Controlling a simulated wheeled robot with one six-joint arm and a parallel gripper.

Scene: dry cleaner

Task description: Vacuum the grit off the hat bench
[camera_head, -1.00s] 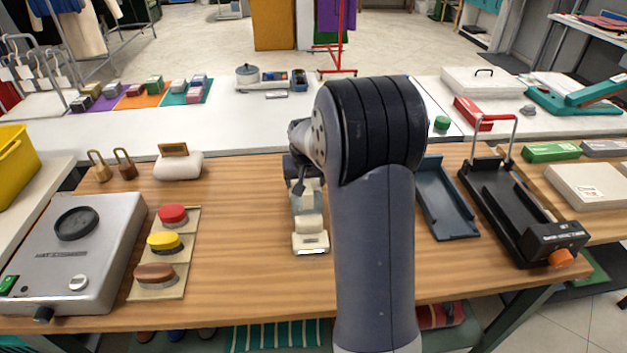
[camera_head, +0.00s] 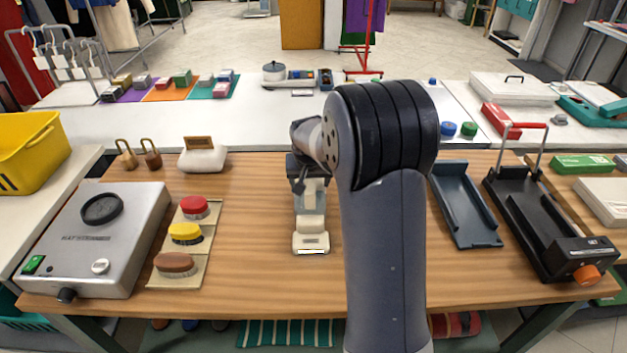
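The hat bench (camera_head: 253,210) is a wooden-topped table across the middle of the head view. No grit can be made out on its top at this size. A small cream and grey hand vacuum (camera_head: 311,238) hangs over the middle of the bench, its flat pale nozzle edge toward me. My gripper (camera_head: 309,182) is at the vacuum's upper end and seems shut on it; the fingers are mostly hidden by the vacuum and my arm. I cannot tell whether the nozzle touches the wood. My arm hides part of the bench right of the vacuum.
On the left stand a grey hat machine (camera_head: 105,240) and several brushes on a beige strip (camera_head: 184,272). A white block (camera_head: 203,160) sits at the back. On the right are a dark blue tray (camera_head: 465,205) and a black stand (camera_head: 530,225). Bare wood lies around the vacuum.

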